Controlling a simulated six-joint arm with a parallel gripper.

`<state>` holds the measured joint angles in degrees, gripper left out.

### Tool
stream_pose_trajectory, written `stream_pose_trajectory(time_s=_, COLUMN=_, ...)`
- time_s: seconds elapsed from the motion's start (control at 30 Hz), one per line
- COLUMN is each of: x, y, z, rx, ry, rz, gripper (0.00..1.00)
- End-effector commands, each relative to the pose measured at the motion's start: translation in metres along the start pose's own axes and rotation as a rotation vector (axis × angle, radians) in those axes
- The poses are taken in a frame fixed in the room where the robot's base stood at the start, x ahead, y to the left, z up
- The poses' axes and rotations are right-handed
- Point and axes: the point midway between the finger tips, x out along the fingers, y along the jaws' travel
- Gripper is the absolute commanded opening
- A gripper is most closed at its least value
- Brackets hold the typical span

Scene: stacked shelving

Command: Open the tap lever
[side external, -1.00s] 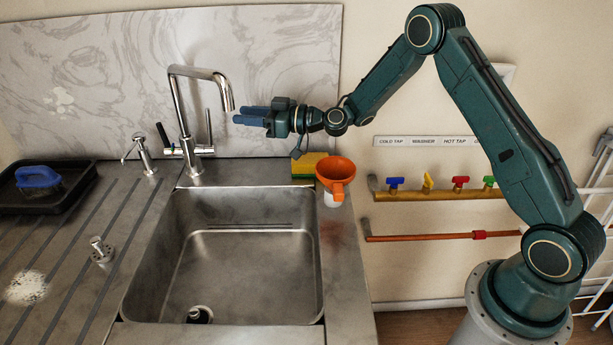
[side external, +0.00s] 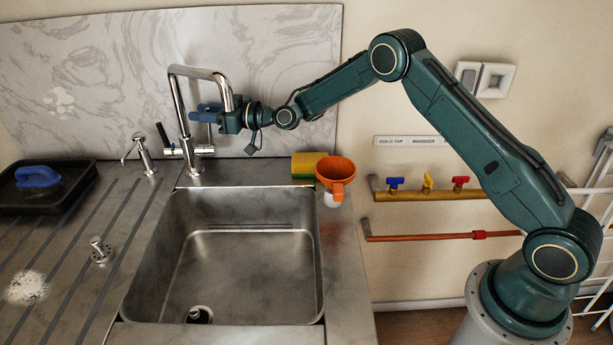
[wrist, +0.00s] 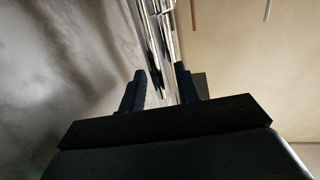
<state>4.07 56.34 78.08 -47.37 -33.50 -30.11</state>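The chrome tap (side external: 180,110) stands behind the sink, its spout arching to the right. A black-ended lever (side external: 162,134) sticks up on its left side, and a thin upright lever (side external: 209,133) shows on its right, its top hidden by my gripper. My gripper (side external: 196,112) is at the tap, its blue fingers pointing left, near the thin lever and partly behind the spout's downward end. In the wrist view, my gripper (wrist: 160,86) has its fingers apart, with shiny chrome parts of the tap (wrist: 157,60) beyond and between them. I cannot tell whether the fingers touch the lever.
The sink (side external: 240,260) lies below. An orange funnel (side external: 335,170) and a yellow-green sponge (side external: 305,165) sit at its right back corner. A soap dispenser (side external: 142,155) stands left of the tap. A marbled panel (side external: 280,80) is close behind.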

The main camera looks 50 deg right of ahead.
Motion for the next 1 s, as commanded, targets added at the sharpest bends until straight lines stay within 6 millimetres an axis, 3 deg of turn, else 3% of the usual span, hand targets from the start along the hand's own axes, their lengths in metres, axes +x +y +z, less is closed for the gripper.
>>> stream_pose_trajectory(time_s=0.5, x=0.0101, y=-0.0003, z=-0.0003, rx=0.0, ry=0.001, rz=0.0, gripper=0.33)
stream_pose_trajectory(time_s=0.53, x=0.0101, y=-0.0003, z=-0.0003, rx=0.0, ry=0.001, rz=0.0, gripper=0.31)
stream_pose_trajectory(time_s=0.7, x=0.01, y=-0.0002, z=-0.0004, rx=0.0, ry=0.001, rz=0.0, gripper=0.0)
stream_pose_trajectory(time_s=1.0, x=0.0098, y=-0.0006, z=-0.0005, rx=-0.003, ry=0.002, rz=0.0, gripper=0.0)
